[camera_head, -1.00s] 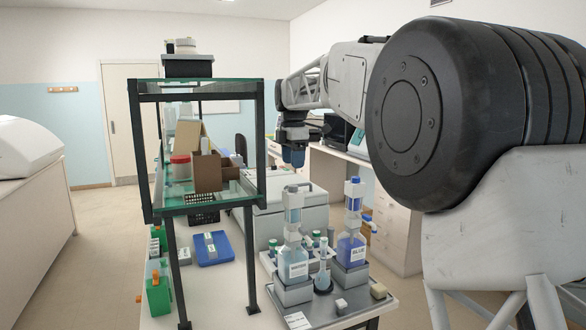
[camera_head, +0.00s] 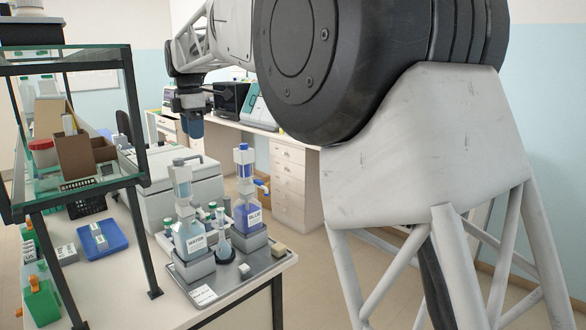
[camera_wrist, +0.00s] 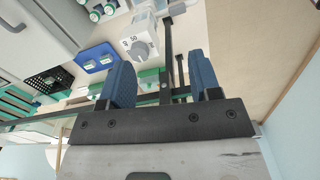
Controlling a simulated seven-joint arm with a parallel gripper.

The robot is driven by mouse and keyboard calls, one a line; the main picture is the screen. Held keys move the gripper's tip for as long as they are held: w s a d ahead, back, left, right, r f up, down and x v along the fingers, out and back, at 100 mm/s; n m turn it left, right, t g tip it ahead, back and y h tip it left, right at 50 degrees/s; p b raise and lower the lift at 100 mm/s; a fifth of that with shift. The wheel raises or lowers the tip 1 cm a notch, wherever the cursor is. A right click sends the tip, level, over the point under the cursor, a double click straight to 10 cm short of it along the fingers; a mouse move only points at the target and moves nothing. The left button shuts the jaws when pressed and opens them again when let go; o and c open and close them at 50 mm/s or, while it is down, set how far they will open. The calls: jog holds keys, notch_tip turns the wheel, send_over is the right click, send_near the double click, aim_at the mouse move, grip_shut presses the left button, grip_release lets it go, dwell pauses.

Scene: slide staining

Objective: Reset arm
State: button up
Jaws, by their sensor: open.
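My gripper (camera_wrist: 163,82) shows in the wrist view as two blue fingers set wide apart on a dark bar, with nothing held between them. In the head view my gripper (camera_head: 194,128) hangs small and blue-tipped from my arm, above and behind the bench. It is in the air, apart from the bottles and the shelf. My arm's large black joint and white links fill the middle and right of the head view.
A tray (camera_head: 205,298) on the bench holds a WATER bottle (camera_head: 191,240) and a BLUE bottle (camera_head: 249,217). A glass shelf (camera_head: 30,192) stands at left. A blue tray (camera_head: 98,240) lies on the bench. Drawers (camera_head: 289,185) stand behind.

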jog(key=s+d+f+m, duration=0.1)
jog(key=s+d+m, duration=0.4)
jog(key=d, duration=0.5)
jog(key=s+d+f+m+t, duration=0.1)
jog(key=s+d+f+m, duration=0.15)
jog(key=s+d, duration=0.6)
jog(key=s+d+f+m, duration=0.1)
jog(key=s+d+m, duration=0.4)
jog(key=d, duration=0.7)
jog(key=s+d+f+m, duration=0.4)
jog(key=s+d+f, duration=0.1)
jog(key=s, duration=0.4)
jog(key=s+d+f+m+t, duration=0.1)
jog(key=s+d+f+m, duration=0.3)
jog(key=s+f, duration=0.3)
jog(key=s+d+f+m, duration=0.5)
jog(key=s+d+f, duration=0.1)
jog(key=s, duration=0.5)
jog(key=shift+s+d, duration=0.3)
jog(key=shift+d, duration=0.15)
